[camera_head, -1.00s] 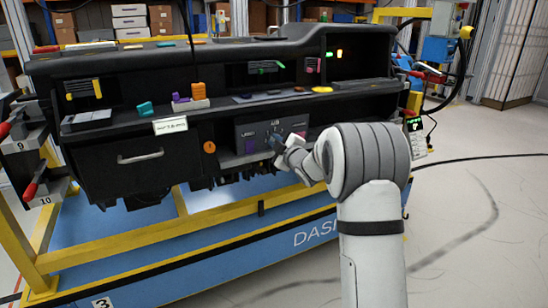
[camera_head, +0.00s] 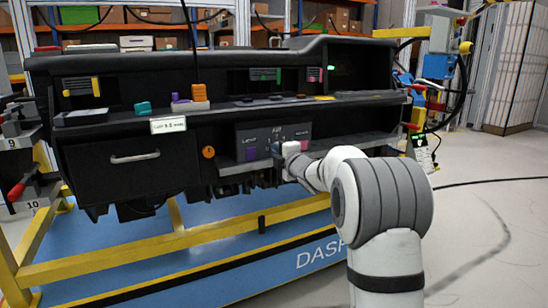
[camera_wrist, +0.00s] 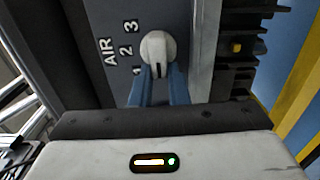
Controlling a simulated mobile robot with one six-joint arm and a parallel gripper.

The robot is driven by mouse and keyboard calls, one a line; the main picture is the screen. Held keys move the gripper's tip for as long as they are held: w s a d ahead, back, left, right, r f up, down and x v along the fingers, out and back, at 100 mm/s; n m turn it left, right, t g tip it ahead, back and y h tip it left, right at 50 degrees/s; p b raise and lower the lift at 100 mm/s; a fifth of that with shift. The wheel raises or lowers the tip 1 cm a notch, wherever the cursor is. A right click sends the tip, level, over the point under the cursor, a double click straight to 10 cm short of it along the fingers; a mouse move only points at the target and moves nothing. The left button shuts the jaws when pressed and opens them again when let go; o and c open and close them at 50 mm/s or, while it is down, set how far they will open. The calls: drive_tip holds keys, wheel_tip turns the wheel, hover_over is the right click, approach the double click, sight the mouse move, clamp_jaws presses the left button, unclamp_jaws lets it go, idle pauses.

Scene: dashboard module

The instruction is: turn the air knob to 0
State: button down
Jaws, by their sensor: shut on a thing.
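The air knob (camera_wrist: 158,47) is a round white dial with a raised grip on a dark panel (camera_wrist: 105,85) in the wrist view. Its grip points down toward my gripper. The marks AIR, 1, 2 and 3 show to its left; no 0 is visible. My gripper (camera_wrist: 161,73) has two blue fingers, shut on the lower part of the knob's grip, one finger on each side. In the head view my gripper (camera_head: 277,150) is at the control panel (camera_head: 245,140) and hides the knob there.
The black dashboard (camera_head: 75,145) sits above a yellow and blue stand (camera_head: 140,258). A drawer with a handle (camera_head: 135,157) and an orange round button (camera_head: 208,152) are left of the panel. Several coloured pieces lie on the ledge.

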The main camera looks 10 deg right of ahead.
drive_tip(key=shift+f, duration=0.3)
drive_tip(key=c, duration=1.4)
unclamp_jaws()
drive_tip(key=shift+r, duration=0.15)
drive_tip(key=shift+r, duration=0.1)
drive_tip(key=p+v, duration=0.1)
drive_tip(key=v, duration=0.6)
drive_tip(key=shift+s+d, duration=0.15)
drive_tip(key=shift+s, duration=0.2)
